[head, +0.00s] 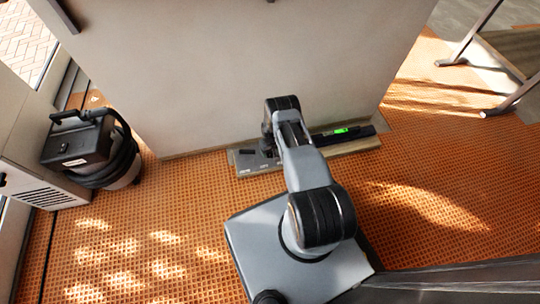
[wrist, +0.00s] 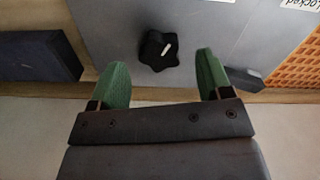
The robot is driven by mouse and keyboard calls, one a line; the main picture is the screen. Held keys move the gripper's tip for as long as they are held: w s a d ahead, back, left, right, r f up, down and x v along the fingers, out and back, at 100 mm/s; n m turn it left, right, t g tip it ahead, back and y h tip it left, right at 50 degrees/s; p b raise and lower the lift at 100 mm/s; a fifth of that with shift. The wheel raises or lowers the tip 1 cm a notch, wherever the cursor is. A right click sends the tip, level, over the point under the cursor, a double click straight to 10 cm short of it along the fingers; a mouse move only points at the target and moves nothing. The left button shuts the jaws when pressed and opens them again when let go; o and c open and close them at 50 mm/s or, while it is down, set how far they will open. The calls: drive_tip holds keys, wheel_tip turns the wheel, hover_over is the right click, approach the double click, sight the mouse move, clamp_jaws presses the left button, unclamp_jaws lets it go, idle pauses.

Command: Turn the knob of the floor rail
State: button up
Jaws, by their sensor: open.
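The knob (wrist: 158,50) is black and star-shaped, on a grey plate (wrist: 110,22) in the wrist view. My gripper (wrist: 161,78) has two green fingers, spread apart with nothing between them. In the wrist picture, the knob lies just above and between the fingertips, and I see no contact. In the head view, the floor rail (head: 350,147) lies along the foot of a pale wall, and my arm reaches down over it. The arm hides the knob and the gripper there. A lit green display (head: 341,131) shows on the rail's dark unit.
A black vacuum cleaner (head: 88,150) with a hose stands at the left. The pale wall (head: 240,70) rises behind the rail. A metal-legged frame (head: 470,50) stands at the upper right. The orange grid floor (head: 440,190) is clear at right. A dark block (wrist: 38,57) lies left of the knob.

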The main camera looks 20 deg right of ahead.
sight(270, 154)
drive_tip(key=shift+f+b, duration=0.45)
drive_tip(key=shift+f, duration=0.9)
drive_tip(key=shift+c, duration=0.2)
